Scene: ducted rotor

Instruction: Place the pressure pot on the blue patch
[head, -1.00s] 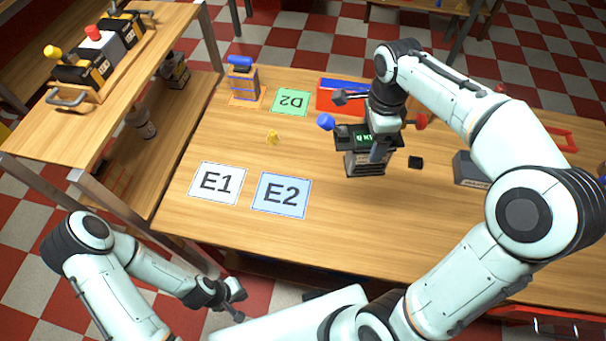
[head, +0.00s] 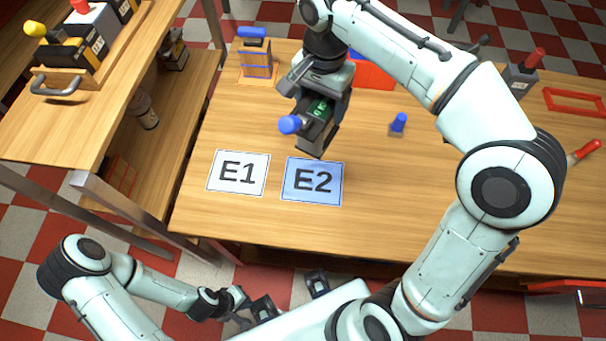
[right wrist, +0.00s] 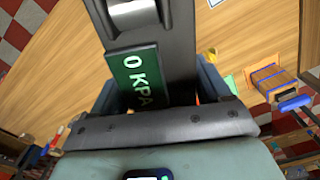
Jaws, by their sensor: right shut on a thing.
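The pressure pot (head: 313,134) is a dark body with a small green display and a blue knob on its left. My right gripper (head: 318,92) is shut on it and holds it above the table, just behind the blue patch (head: 298,196). The patch is marked E2, and its visible surface is bare. In the right wrist view the pot's display (right wrist: 135,82) reads 0 KPA between the fingers. The pot's underside is hidden, so its exact height is unclear. My left gripper (head: 240,306) is open and empty near the table's front, beyond its edge.
A white patch E1 (head: 238,188) lies left of the blue patch. A small blue-topped object (head: 398,124) stands to the right. A blue-topped rack (head: 257,65) and a red tray (head: 372,76) are at the back. A wooden shelf (head: 120,90) borders the left.

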